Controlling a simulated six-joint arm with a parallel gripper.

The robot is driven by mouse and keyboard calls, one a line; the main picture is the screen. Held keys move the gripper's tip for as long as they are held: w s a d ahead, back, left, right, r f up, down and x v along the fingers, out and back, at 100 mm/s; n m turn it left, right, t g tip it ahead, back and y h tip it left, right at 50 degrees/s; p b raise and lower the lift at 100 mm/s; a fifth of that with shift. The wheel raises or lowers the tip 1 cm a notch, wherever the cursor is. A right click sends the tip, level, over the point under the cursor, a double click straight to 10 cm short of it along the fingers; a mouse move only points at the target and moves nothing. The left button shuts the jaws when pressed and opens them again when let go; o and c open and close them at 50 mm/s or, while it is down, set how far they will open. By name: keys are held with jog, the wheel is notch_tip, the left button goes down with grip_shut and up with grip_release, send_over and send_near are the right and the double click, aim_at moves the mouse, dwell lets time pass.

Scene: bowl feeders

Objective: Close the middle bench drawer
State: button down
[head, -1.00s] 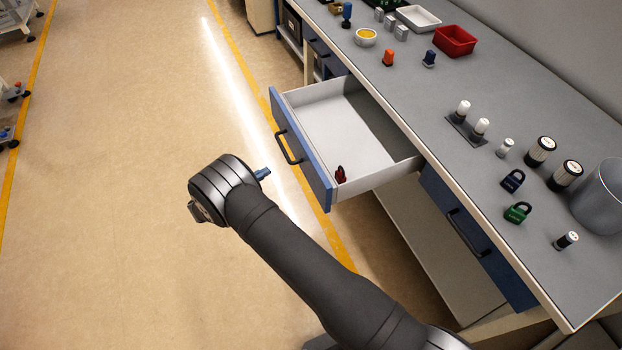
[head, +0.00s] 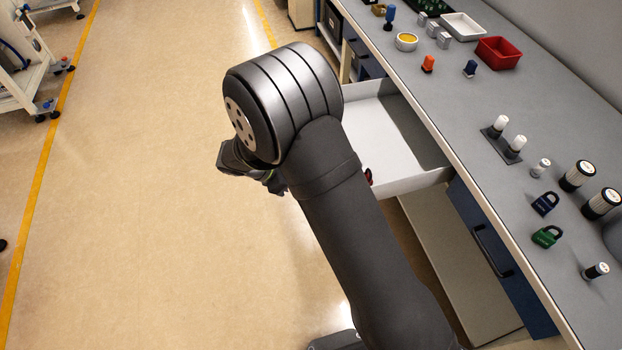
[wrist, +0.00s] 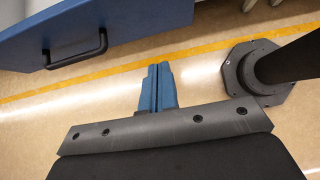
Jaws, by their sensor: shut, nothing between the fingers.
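The middle bench drawer (head: 399,137) stands pulled out from the bench, white inside, with a small dark red item (head: 368,177) near its front corner. In the head view my arm hides the drawer's blue front. In the wrist view the blue drawer front (wrist: 150,14) and its black bar handle (wrist: 76,52) show at the upper left. My gripper (wrist: 158,68) has blue fingers shut together with nothing between them. It is over the floor, apart from the drawer front and handle. In the head view the fingers are hidden behind my wrist.
The grey bench top (head: 455,110) carries a red bin (head: 498,53), a white tray (head: 462,27), padlocks and several small parts. Another blue drawer (head: 490,250) is shut at the right. The floor (head: 150,180) left of my arm is clear.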

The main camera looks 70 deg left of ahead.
jog(key=w+f, duration=0.6)
jog(key=w, duration=0.4)
jog(key=w, duration=3.3)
jog(key=shift+w, duration=0.4)
jog(key=shift+w+r, duration=0.1)
jog(key=shift+w, duration=0.25)
